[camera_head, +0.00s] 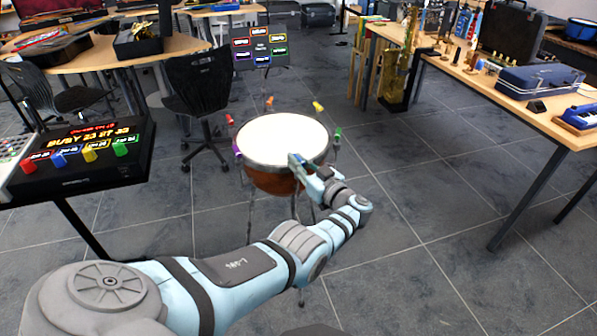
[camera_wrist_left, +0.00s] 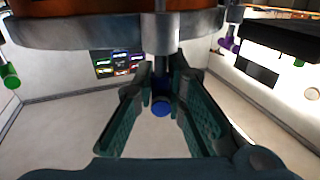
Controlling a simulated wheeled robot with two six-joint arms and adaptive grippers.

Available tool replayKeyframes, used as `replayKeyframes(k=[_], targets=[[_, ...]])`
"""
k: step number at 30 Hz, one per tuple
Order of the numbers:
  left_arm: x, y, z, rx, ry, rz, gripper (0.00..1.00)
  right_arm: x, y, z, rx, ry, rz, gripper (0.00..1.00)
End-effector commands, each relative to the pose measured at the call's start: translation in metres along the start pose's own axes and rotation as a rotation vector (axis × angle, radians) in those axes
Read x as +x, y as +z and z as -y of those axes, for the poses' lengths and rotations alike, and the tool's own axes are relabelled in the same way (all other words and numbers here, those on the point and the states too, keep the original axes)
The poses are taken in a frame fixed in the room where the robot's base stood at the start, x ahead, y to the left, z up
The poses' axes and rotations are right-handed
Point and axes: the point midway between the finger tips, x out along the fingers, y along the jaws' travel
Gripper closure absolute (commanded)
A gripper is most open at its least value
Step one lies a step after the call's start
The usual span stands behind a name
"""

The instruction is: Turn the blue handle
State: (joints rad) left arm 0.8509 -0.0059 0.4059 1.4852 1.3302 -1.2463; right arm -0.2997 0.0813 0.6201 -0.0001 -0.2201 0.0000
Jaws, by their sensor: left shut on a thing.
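A round drum with a white head (camera_head: 283,137) and a copper bowl stands on the floor in the head view, ringed by coloured handles. My left gripper (camera_head: 301,165) is at the drum's near rim. In the left wrist view the blue handle (camera_wrist_left: 161,107) sits between the two fingers of my left gripper (camera_wrist_left: 160,93), which is shut on it. The arm and gripper mostly hide the blue handle in the head view. My right gripper is not in view.
Red (camera_head: 229,119), orange (camera_head: 269,102), yellow (camera_head: 318,107), green (camera_head: 338,134) and purple (camera_head: 236,151) handles stand around the rim. A console with coloured knobs (camera_head: 75,180) is at left. An instrument table (camera_head: 530,120) is at right. Floor right of the drum is clear.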

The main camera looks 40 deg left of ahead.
Motion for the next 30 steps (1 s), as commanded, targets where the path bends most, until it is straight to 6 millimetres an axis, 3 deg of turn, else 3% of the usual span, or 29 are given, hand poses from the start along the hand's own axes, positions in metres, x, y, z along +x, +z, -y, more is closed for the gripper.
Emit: replayKeyframes(k=[15, 16, 19, 30], targets=[[-0.0004, 0.0008, 0.0005, 0.001, -0.025, 0.004, 1.0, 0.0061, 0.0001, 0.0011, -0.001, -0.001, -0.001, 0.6], [-0.0004, 0.0009, 0.0005, 0.001, -0.025, 0.004, 0.87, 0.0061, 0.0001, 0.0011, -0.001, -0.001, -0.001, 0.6], [-0.0003, 0.0007, 0.0005, 0.001, -0.024, 0.004, 0.72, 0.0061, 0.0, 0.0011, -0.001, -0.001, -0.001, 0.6], [-0.0068, 0.0009, -0.0002, 0.001, -0.023, 0.002, 0.72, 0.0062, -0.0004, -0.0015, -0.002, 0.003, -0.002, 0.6]])
